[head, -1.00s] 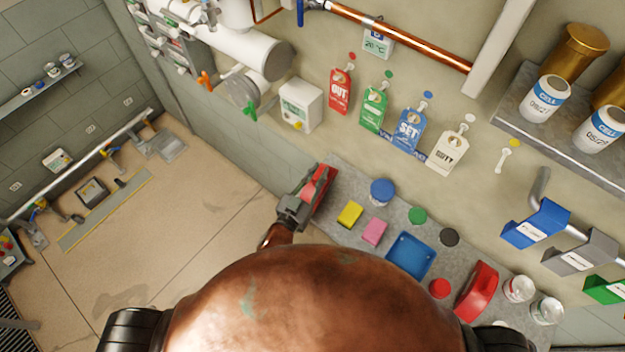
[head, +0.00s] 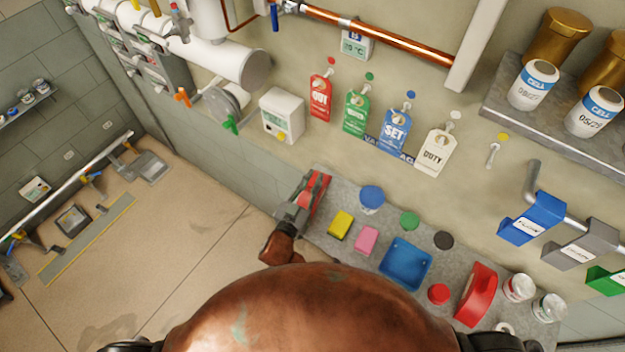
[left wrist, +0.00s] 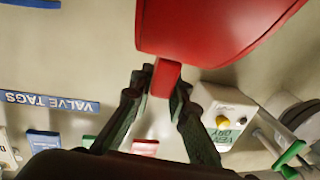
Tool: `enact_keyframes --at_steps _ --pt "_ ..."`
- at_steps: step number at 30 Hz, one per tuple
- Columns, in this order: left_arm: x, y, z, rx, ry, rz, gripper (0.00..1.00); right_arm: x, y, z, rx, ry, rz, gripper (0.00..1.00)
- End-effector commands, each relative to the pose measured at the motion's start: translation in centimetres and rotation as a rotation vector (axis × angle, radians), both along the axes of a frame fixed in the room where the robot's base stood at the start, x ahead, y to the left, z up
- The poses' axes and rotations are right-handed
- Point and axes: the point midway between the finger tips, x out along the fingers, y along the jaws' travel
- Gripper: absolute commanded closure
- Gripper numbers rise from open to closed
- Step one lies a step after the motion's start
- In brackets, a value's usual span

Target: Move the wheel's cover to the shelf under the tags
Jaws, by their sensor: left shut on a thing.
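My left gripper (head: 298,206) is shut on a red cover (head: 317,190), at the left end of the grey shelf (head: 340,263) under the tags. In the left wrist view both fingers (left wrist: 163,90) pinch a narrow red tab of the cover (left wrist: 210,28); its wide body spreads beyond them. I cannot tell whether it touches the shelf. The red (head: 321,97), green (head: 355,112), blue (head: 395,130) and white (head: 434,152) tags hang on the wall above. The wheel is not clearly identifiable. My right gripper is not in view.
The shelf also holds a blue-lidded jar (head: 371,198), yellow (head: 341,224) and pink (head: 367,241) blocks, a blue tray (head: 393,278), another red curved piece (head: 473,297) and cans (head: 518,287). A white box (head: 282,115) is on the wall left of the tags.

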Motion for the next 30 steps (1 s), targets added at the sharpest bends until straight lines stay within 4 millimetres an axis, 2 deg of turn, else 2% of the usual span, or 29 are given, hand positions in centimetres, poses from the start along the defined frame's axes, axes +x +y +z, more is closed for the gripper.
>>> enact_keyframes --at_steps 4,5,13,23,26,30 --pt "0.0 0.0 0.1 -0.001 -0.002 0.000 1.00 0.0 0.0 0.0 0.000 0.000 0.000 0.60" --pt "0.0 0.0 0.1 -0.001 -0.002 0.000 0.83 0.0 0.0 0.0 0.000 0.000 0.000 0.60" --pt "0.0 0.0 0.1 0.000 -0.001 0.000 0.64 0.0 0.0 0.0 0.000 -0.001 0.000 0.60" --pt "-0.3 0.2 -0.1 0.001 0.002 0.000 0.64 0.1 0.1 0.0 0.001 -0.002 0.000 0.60" --pt "-1.3 0.7 -0.2 0.001 0.003 0.001 0.64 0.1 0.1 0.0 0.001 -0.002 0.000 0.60" --pt "-3.7 1.8 -0.2 0.001 0.004 0.001 0.64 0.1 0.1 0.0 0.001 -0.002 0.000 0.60"
